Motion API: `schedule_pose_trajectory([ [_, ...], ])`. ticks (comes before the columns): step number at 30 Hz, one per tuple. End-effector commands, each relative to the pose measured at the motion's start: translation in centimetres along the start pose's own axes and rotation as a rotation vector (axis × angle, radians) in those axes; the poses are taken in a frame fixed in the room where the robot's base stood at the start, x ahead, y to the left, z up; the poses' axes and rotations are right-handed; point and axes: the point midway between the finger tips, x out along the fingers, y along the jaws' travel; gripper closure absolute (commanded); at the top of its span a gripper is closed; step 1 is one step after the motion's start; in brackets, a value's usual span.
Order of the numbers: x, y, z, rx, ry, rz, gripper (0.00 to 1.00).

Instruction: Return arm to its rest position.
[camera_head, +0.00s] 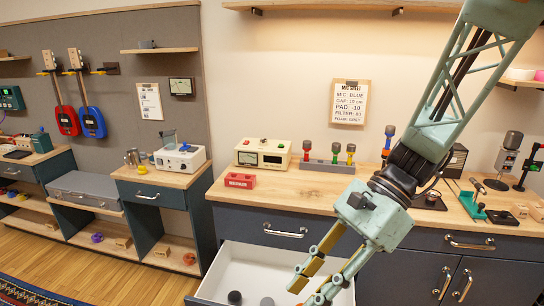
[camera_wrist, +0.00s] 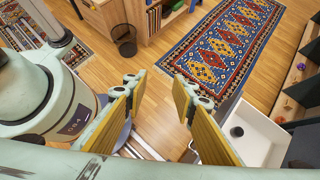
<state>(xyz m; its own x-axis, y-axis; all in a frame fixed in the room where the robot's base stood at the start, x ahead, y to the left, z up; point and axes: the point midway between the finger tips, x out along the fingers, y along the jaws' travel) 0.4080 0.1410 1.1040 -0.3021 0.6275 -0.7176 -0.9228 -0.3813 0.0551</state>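My gripper (camera_head: 308,290) hangs at the lower middle of the head view, pointing down and left over the right part of an open drawer. Its two yellow-padded fingers also show in the wrist view (camera_wrist: 159,85), spread apart with nothing between them. My arm comes down from the upper right, in front of the wooden bench. The white open drawer (camera_head: 270,262) holds small dark round things (camera_head: 234,297). In the wrist view the drawer (camera_wrist: 262,125) lies to the right of the fingers.
The bench top (camera_head: 290,190) carries a cream meter box (camera_head: 262,154), a red block (camera_head: 240,181), a rack of coloured-top pieces (camera_head: 328,167) and microphones (camera_head: 507,158) at right. A wall sheet (camera_head: 350,102) hangs above. A patterned rug (camera_wrist: 222,45) and bin (camera_wrist: 124,39) are on the floor.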

Motion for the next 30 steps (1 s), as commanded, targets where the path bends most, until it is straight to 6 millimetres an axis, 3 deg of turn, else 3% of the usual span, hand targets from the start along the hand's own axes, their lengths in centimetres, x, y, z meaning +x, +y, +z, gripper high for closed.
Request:
schedule_pose_trajectory([
  [30,-5.6,8.5,2.4,-0.538,0.38,0.041,0.75],
])
